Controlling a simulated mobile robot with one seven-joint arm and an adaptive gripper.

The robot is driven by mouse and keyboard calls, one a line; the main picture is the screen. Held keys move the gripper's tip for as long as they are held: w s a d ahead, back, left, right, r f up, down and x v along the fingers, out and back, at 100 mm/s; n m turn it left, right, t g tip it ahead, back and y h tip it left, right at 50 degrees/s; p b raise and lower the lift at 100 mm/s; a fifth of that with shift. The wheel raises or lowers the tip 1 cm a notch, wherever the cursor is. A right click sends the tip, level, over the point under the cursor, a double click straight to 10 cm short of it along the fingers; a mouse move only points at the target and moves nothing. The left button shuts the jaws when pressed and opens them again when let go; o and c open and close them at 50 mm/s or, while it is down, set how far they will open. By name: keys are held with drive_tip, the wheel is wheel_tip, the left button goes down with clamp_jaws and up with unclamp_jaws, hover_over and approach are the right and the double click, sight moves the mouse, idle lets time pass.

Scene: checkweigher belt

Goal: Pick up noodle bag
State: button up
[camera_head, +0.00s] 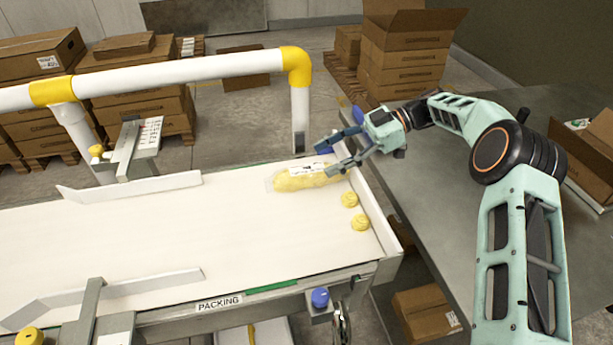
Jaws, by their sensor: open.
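The noodle bag (295,181) is a clear bag with yellow contents and a white label. It lies on the white belt (200,240) near the belt's right end, close to the far side. My gripper (322,157) reaches in from the right, with its blue-grey fingers spread apart. The fingers are at the bag's right end, close above it. I cannot tell whether they touch it. Part of the bag's right end is hidden behind a finger.
Two yellow noodle nests (355,211) lie on the belt by its raised end wall (374,210). A white rail with yellow joints (180,72) runs behind the belt. A grey table (430,170) stands at right. Cardboard boxes (405,55) are stacked behind. The middle of the belt is clear.

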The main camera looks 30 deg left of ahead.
sight(310, 168)
drive_tip(key=shift+d+f+p+x, duration=0.1)
drive_tip(key=shift+f+p+x, duration=0.1)
drive_tip(key=shift+x, duration=1.4)
drive_tip(key=shift+d+f+p+x, duration=0.1)
drive_tip(key=shift+d+p+x, duration=0.05)
drive_tip(key=shift+x, duration=1.5)
drive_tip(key=shift+s, duration=0.1)
drive_tip(key=shift+c, duration=0.7)
drive_tip(key=c, duration=1.3)
drive_tip(key=shift+r, duration=0.2)
